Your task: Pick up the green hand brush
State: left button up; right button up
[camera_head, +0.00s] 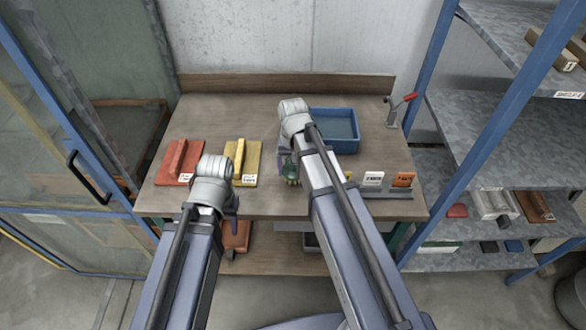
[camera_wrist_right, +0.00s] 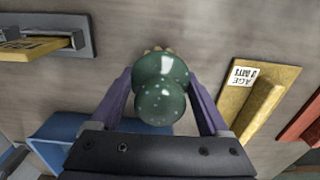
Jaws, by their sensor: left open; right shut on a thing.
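The green hand brush (camera_wrist_right: 160,88), dark green with white specks, stands between the two purple fingers of my right gripper (camera_wrist_right: 160,78) in the right wrist view. The gripper is shut on it. Light bristle tips show at its far end. In the head view only a small part of the brush (camera_head: 291,170) shows beside my right arm, above the table; whether it touches the table I cannot tell. My left gripper (camera_head: 232,206) is open near the table's front edge, mostly hidden behind its wrist, apart from the brush.
A yellow float (camera_head: 250,168) and a red float (camera_head: 172,168) lie on the table (camera_head: 225,115) to the left. A blue tray (camera_head: 345,113) is at the back. A card rack (camera_head: 385,192) is at front right. A red-handled tool (camera_head: 398,108) stands at the back right.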

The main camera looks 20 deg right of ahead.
notch_tip(320, 180, up, 7)
jog(key=p, duration=0.5)
jog(key=shift+p, duration=0.35)
jog(key=shift+f, duration=0.1)
jog(key=o, duration=1)
jog(key=shift+c, duration=0.2)
jog(key=c, duration=0.6)
